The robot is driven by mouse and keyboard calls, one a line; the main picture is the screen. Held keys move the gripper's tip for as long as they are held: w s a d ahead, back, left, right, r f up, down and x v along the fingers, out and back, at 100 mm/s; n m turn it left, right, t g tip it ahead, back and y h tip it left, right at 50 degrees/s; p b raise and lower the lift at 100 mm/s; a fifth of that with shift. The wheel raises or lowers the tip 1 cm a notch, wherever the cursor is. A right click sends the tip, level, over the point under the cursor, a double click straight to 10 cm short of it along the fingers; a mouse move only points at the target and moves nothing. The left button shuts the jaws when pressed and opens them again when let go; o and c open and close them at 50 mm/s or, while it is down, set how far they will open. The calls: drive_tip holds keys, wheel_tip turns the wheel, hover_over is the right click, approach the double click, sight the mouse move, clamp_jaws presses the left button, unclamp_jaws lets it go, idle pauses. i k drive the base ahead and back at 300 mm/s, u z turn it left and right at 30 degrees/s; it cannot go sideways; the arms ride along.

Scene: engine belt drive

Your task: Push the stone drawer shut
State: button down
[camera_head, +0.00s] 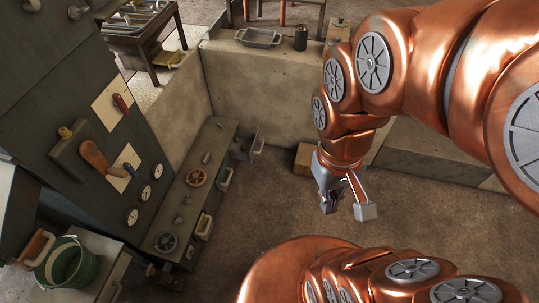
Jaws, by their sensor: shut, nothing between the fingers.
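A low grey bench (218,140) stands along the left wall and has several drawers with pale handles on its right side. The drawer at its far end, a grey stone-looking one (247,143), sticks out from the bench to the right, so it stands open. I cannot tell for sure that it is the stone drawer. My gripper (345,206) hangs above the brown floor, well to the right of that drawer and apart from it. It is shut and empty.
A dark panel (75,105) with levers and gauges leans over the bench. A green bucket (68,262) stands at lower left, a wooden block (303,159) by the back wall. The floor between bench and gripper is clear.

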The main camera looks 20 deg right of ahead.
sight(250, 140)
drive_tip(key=u, duration=0.4)
drive_tip(key=i, duration=1.05)
drive_tip(key=z, duration=0.05)
